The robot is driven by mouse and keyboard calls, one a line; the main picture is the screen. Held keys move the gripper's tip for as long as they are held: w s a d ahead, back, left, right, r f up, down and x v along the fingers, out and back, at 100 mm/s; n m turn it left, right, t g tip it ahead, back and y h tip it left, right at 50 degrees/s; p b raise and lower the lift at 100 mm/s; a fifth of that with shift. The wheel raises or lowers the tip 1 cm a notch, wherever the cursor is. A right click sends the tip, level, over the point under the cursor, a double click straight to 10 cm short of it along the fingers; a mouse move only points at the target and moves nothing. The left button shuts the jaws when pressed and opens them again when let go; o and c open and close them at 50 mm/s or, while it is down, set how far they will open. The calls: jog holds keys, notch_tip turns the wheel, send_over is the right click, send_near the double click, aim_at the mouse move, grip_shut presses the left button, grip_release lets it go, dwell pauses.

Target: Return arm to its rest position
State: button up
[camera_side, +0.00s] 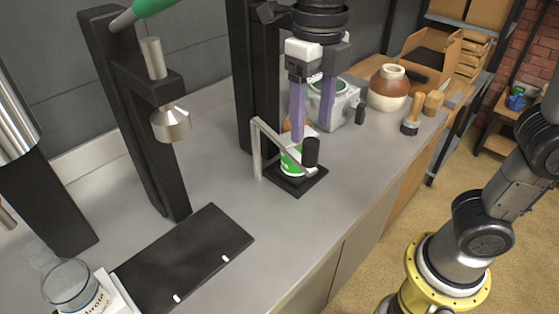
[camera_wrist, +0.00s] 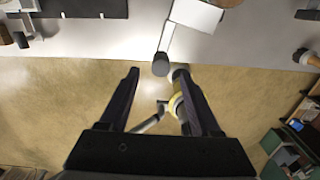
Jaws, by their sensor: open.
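My gripper (camera_side: 312,134) hangs fingers-down in the side view, above and a little behind a black base plate (camera_side: 312,184) on the counter. Its two purple fingers are apart, with nothing held between them.
Black uprights stand left of my gripper. A grey machine (camera_side: 342,108), a brown and white jar (camera_side: 389,88) and a wooden-handled tool (camera_side: 412,115) stand to the right. A black mat (camera_side: 185,262) and a glass (camera_side: 70,285) are at front left. The counter between is clear.

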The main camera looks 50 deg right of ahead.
jog(key=shift+r, duration=0.7)
jog(key=shift+d, duration=0.15)
jog(key=s+d+m+t, duration=0.2)
jog(key=s+d+m, duration=0.5)
jog(key=d+m, duration=0.25)
jog(key=s+d+f+m+t, duration=0.1)
jog(key=f+m, duration=0.4)
jog(key=m, duration=0.8)
jog(key=s+d+f+m+t, duration=0.2)
jog(key=s+d+f+m, duration=0.1)
jog(key=m, duration=1)
jog(key=shift+f+t, duration=0.3)
jog(key=shift+f, duration=0.55)
jog(key=shift+d, duration=0.1)
jog(key=shift+c, duration=0.2)
